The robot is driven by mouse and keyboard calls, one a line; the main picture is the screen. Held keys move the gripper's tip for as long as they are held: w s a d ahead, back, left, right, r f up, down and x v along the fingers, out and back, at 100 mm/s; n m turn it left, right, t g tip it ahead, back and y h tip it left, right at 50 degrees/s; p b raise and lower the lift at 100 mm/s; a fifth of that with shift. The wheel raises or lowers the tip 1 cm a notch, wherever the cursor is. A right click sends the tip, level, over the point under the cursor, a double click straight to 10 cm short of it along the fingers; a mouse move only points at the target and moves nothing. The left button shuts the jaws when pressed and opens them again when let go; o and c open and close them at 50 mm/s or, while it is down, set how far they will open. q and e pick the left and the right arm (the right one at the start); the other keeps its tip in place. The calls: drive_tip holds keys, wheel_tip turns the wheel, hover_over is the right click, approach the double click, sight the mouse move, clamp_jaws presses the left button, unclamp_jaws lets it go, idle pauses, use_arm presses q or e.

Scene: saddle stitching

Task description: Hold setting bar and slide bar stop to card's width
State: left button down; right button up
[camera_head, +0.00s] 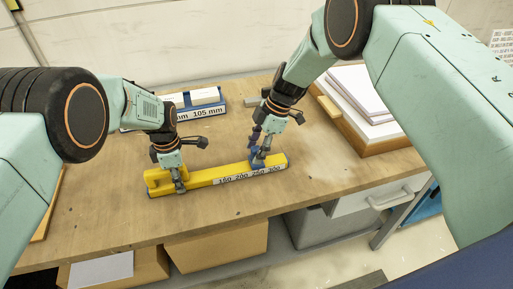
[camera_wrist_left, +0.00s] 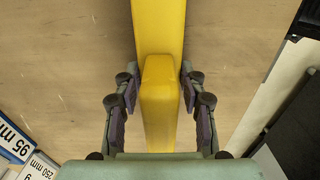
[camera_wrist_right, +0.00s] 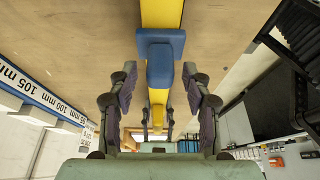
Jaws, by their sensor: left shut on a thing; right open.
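The yellow setting bar (camera_head: 213,178) lies on the wooden table, with a number scale along its front face reading about 160 to 300. My left gripper (camera_head: 180,186) is shut on the raised yellow block at the bar's left end; the left wrist view shows this block (camera_wrist_left: 159,88) between its fingers. The blue bar stop (camera_head: 257,163) sits on the bar near its right end. My right gripper (camera_head: 260,150) is open above the stop. In the right wrist view the blue stop (camera_wrist_right: 160,60) lies between and just ahead of the spread fingers (camera_wrist_right: 159,105).
A blue rack (camera_head: 205,110) with cards labelled 105 mm stands behind the bar. A wooden tray (camera_head: 372,145) with stacked white paper (camera_head: 362,95) is at the right. Cardboard boxes (camera_head: 218,248) sit below the table. The table front is clear.

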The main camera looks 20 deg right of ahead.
use_arm(q)
drive_tip(key=shift+s+f, duration=0.1)
use_arm(e)
drive_tip(key=v, duration=1.2)
use_arm(q)
drive_tip(key=c, duration=0.7)
unclamp_jaws()
drive_tip(key=shift+w, duration=0.2)
use_arm(e)
drive_tip(key=shift+f, duration=0.1)
use_arm(q)
drive_tip(key=shift+s, duration=0.15)
wheel_tip(320, 180, up, 12)
drive_tip(key=shift+r, duration=0.1)
use_arm(e)
drive_tip(key=shift+s+f, duration=0.1)
